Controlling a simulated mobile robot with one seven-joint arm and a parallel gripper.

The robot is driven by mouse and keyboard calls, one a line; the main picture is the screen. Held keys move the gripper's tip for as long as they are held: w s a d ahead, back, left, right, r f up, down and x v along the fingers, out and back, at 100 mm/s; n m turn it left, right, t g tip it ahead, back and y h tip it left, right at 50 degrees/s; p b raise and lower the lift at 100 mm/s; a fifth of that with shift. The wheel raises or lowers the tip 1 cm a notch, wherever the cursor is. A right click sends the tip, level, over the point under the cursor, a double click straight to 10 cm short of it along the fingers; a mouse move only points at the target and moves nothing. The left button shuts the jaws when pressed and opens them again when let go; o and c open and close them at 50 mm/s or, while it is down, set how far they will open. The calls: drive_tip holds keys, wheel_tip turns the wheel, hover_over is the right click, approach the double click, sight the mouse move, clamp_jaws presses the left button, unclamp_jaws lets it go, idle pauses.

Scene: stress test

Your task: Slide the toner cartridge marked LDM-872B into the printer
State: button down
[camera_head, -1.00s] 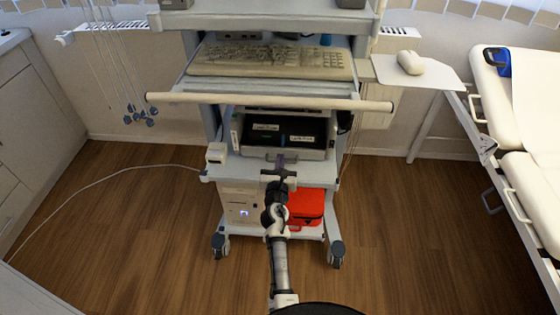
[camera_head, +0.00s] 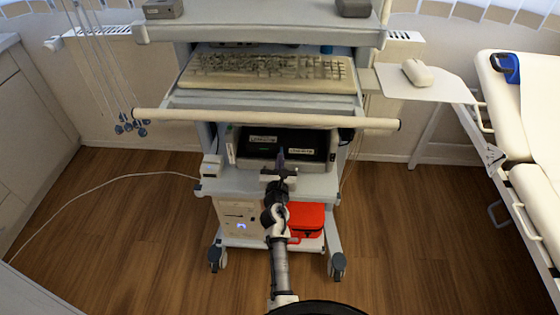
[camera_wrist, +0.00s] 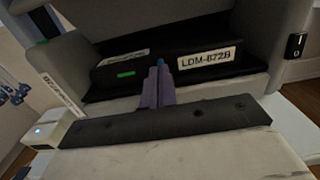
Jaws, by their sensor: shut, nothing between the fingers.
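The black toner cartridge, its white label reading LDM-872B, sits in the open front of the printer, its edge showing in the wrist view (camera_wrist: 225,72) and the head view (camera_head: 310,156). A second label and a green patch show to its left on black; I cannot tell whether that is a separate part. My gripper (camera_wrist: 159,76), with purple fingers, is shut and empty. It points into the opening, just left of the label. I cannot tell whether it touches the cartridge.
The printer stands on a cart shelf under a keyboard (camera_head: 268,72) and a long handle bar (camera_head: 265,119). A small white box (camera_head: 211,166) is at its left. A red case (camera_head: 307,219) and a beige computer (camera_head: 238,216) are below. A bed (camera_head: 530,170) stands right.

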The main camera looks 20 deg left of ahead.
sight(282, 145)
drive_tip(key=shift+x, duration=1.85)
drive_tip(key=shift+s+f, duration=0.1)
drive_tip(key=shift+s, duration=0.05)
